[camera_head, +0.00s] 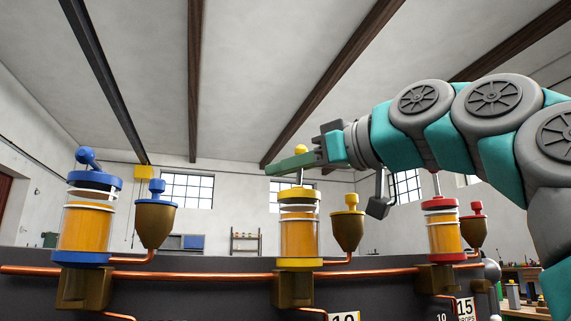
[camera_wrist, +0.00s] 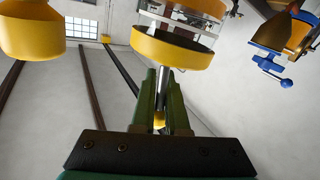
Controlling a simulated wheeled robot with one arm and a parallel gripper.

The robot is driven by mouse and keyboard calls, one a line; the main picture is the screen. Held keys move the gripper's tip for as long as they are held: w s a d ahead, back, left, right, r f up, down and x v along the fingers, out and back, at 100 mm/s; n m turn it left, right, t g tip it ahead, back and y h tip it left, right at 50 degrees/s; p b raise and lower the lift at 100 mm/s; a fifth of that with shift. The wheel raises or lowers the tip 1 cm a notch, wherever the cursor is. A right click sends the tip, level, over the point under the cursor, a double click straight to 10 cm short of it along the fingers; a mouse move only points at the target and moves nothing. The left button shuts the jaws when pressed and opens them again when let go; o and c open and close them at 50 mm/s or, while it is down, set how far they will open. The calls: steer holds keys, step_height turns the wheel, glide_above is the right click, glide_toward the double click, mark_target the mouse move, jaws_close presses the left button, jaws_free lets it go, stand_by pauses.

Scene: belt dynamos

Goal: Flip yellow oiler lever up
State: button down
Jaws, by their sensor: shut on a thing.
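The yellow oiler (camera_head: 299,237) is a glass cup of amber oil with yellow bands, in the middle of the head view. Its lever has a yellow ball knob (camera_head: 300,149) and a thin stem that stands about upright above the cap. My gripper (camera_head: 291,165) reaches in from the right, its green fingers shut on the lever just below the knob. In the wrist view the yellow cap (camera_wrist: 172,48) is large at the top, and the knob (camera_wrist: 159,120) shows between the fingers. The fingers hide part of the stem.
A blue oiler (camera_head: 85,228) stands left and a red oiler (camera_head: 444,235) right, its lever top hidden by my arm. A yellow funnel cup (camera_head: 347,230) is close beside the yellow oiler. A copper pipe (camera_head: 200,273) runs along the front.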

steer(key=shift+r+g+h+p, duration=0.3)
steer(key=shift+r+p, duration=0.35)
steer(key=shift+p, duration=0.6)
steer(key=m+g+p, duration=0.1)
steer(key=p, duration=0.2)
steer(key=shift+w+a+f+h, duration=0.1)
steer(key=shift+w+a+h, duration=0.05)
steer(key=shift+h, duration=0.25)
steer(key=shift+w+f+p, duration=0.15)
steer(key=shift+p, duration=0.4)
steer(key=shift+f+m+g+h+p, duration=0.15)
steer(key=shift+m+g+h+p, duration=0.15)
steer(key=shift+m+g+p, duration=0.15)
steer(key=c, duration=1.1)
jaws_free()
steer(key=shift+c, duration=0.2)
steer(key=shift+o, duration=1.3)
steer(key=shift+a+f, duration=0.1)
steer(key=shift+f, duration=0.15)
steer(key=shift+w+f, duration=0.1)
steer(key=shift+f, duration=0.05)
